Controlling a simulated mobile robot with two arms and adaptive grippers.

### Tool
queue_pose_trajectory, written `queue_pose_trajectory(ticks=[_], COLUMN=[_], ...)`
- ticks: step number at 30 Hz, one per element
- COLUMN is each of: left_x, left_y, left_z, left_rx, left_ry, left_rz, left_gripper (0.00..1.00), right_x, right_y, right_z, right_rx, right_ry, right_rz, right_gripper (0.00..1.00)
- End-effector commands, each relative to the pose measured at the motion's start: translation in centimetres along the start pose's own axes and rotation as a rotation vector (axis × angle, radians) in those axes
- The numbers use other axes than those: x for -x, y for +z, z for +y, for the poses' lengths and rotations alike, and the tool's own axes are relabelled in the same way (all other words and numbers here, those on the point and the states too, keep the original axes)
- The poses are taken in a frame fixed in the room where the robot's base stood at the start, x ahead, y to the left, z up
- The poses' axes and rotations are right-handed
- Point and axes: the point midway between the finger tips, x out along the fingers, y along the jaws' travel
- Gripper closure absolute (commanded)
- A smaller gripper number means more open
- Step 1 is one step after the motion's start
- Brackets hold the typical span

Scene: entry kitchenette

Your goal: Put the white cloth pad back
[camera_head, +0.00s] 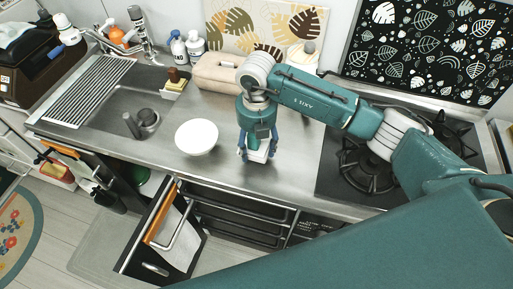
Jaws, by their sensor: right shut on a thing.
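My right gripper (257,148) points down over the steel counter, between the white bowl and the stove. It is shut on a small white thing (258,155), which looks like the white cloth pad. The fingers hide much of it, and I cannot tell whether it touches the counter. My left gripper is not in view.
A white bowl (197,137) stands on the counter (218,172) left of the gripper. A sink (131,110) with a drying rack (88,92) is further left. A beige case (217,73) stands behind, a gas stove (350,160) right.

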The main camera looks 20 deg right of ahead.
Motion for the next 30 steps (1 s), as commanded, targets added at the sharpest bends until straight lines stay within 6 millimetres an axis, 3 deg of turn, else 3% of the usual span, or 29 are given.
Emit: queue_pose_trajectory(ticks=[6, 17, 18, 20, 30], left_x=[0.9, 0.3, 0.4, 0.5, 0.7], left_y=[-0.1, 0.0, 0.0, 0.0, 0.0], left_z=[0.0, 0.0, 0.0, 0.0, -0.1], left_rx=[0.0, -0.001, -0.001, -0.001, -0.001], left_ry=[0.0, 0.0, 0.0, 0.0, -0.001], left_rz=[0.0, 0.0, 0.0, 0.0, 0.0], left_gripper=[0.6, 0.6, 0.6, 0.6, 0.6], right_x=[-2.1, -2.7, -2.6, -2.6, -2.5], right_y=[0.0, 0.0, 0.0, 0.0, 0.0], right_z=[0.0, 0.0, 0.0, 0.0, 0.0], right_rx=[0.0, 0.0, 0.0, 0.0, 0.0], right_ry=[-0.001, 0.0, 0.0, 0.0, 0.0], right_rz=[0.0, 0.0, 0.0, 0.0, 0.001], right_gripper=[0.99, 0.99, 0.37, 0.25, 0.22])
